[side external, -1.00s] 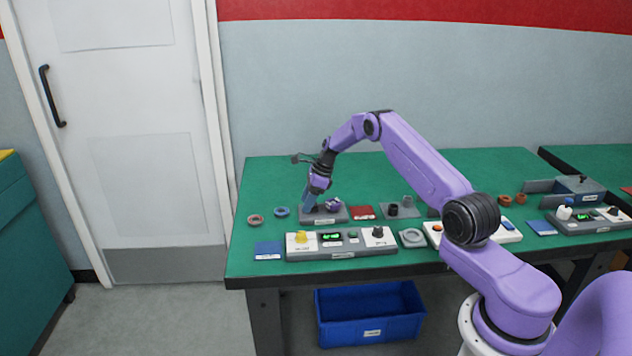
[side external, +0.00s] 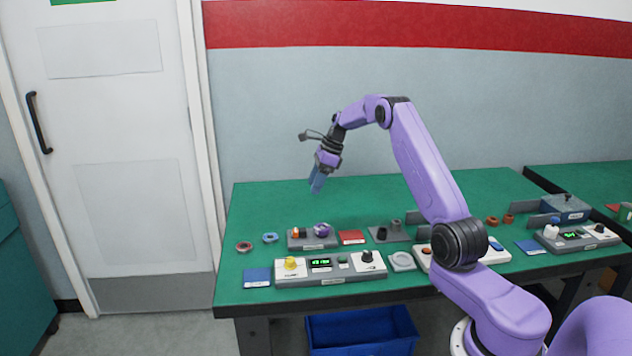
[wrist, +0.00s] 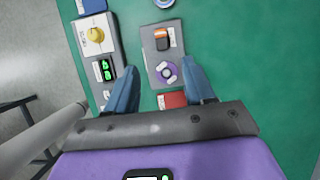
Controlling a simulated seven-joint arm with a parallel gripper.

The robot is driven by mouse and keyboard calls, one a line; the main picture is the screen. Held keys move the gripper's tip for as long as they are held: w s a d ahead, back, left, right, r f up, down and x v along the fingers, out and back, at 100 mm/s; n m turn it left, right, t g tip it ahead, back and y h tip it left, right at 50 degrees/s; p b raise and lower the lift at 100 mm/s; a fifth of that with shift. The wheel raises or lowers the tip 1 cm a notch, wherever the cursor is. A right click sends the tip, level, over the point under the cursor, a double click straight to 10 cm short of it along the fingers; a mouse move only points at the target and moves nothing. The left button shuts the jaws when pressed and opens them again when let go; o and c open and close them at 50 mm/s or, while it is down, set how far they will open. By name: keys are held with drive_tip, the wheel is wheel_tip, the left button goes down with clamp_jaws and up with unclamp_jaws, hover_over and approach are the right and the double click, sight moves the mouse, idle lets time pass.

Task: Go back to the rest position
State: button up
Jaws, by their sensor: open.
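My gripper (side external: 317,183) is open and empty, raised above the back part of the green table (side external: 400,190). In the wrist view its two blue fingers (wrist: 165,90) stand apart, with nothing between them but the view of the bench below. Below it, a grey fixture (side external: 304,243) carries an orange piece (side external: 295,232) on its left and a purple round part (side external: 322,229) on its right. The wrist view also shows the orange piece (wrist: 162,39) and the purple part (wrist: 166,71) on the fixture.
A control box (side external: 330,279) with a yellow knob and green display stands in front. Rings, a red pad (side external: 352,237) and a blue pad (side external: 257,277) lie nearby. A blue bin (side external: 360,332) is under the table. The air around my gripper is clear.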

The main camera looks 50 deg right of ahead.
drive_tip(key=shift+r, duration=0.1)
idle(0.3)
drive_tip(key=s+a+r+n+g, duration=0.1)
drive_tip(key=a+r+n, duration=0.1)
drive_tip(key=a+n, duration=0.35)
drive_tip(key=s+a+r+n+g, duration=0.1)
drive_tip(key=a+r+n, duration=0.1)
drive_tip(key=a, duration=0.7)
drive_tip(key=s+a+r+n+g+h, duration=0.1)
drive_tip(key=s+a+r+n, duration=0.2)
drive_tip(key=s+a+n, duration=1.35)
drive_tip(key=s+a+f+n+h, duration=0.1)
drive_tip(key=s+f+n, duration=0.1)
drive_tip(key=s+n, duration=1.3)
drive_tip(key=s, duration=0.9)
drive_tip(key=shift+s+n+h, duration=0.3)
drive_tip(key=shift+h, duration=0.1)
